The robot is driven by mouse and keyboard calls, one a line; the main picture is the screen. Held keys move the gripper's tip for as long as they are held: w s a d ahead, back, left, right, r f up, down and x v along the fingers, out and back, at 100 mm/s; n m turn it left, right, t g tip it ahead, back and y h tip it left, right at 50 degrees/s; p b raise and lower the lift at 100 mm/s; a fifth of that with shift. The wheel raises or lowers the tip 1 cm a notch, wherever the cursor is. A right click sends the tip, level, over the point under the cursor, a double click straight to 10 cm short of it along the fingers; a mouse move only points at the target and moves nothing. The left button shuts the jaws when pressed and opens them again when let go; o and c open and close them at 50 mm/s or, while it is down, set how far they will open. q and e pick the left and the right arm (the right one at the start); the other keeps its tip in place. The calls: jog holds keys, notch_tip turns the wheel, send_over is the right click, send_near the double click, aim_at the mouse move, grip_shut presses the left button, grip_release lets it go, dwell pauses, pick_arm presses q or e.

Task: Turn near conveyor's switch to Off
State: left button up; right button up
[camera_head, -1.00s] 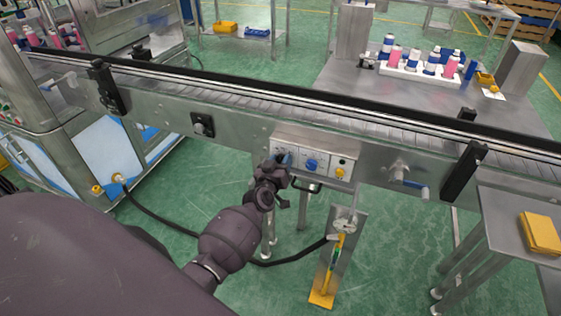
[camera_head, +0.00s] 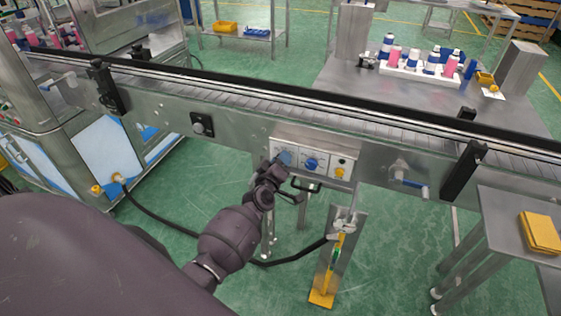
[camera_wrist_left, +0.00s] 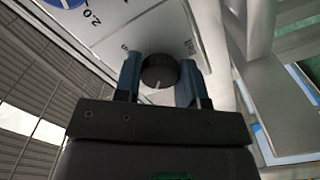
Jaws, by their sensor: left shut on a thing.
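The near conveyor (camera_head: 235,135) crosses the head view and carries a light control panel (camera_head: 325,158) on its near side. The panel has a blue dial (camera_head: 311,163) in the middle and a yellow knob (camera_head: 340,172) on the right. My left gripper (camera_head: 280,163) is at the panel's left end and hides the control there. In the left wrist view, a round black switch knob (camera_wrist_left: 158,71) with a pale pointer line sits between the two fingers of my left gripper (camera_wrist_left: 158,82). The gripper is shut on it.
A black handle (camera_head: 305,185) sticks out under the panel, close to my left gripper. A metal stand with a yellow base (camera_head: 322,298) is below. A side table with a yellow block (camera_head: 540,233) is at the right. A black cable hangs below.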

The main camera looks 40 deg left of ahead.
jog(key=shift+w+r, duration=0.1)
jog(key=shift+w, duration=0.05)
pick_arm(q)
jog(key=o, duration=0.9)
jog(key=v, duration=1.1)
jog(key=shift+d+p, duration=0.1)
jog(key=shift+p, duration=0.3)
pick_arm(e)
jog(key=shift+w+r, duration=0.35)
jog(key=shift+r, duration=0.4)
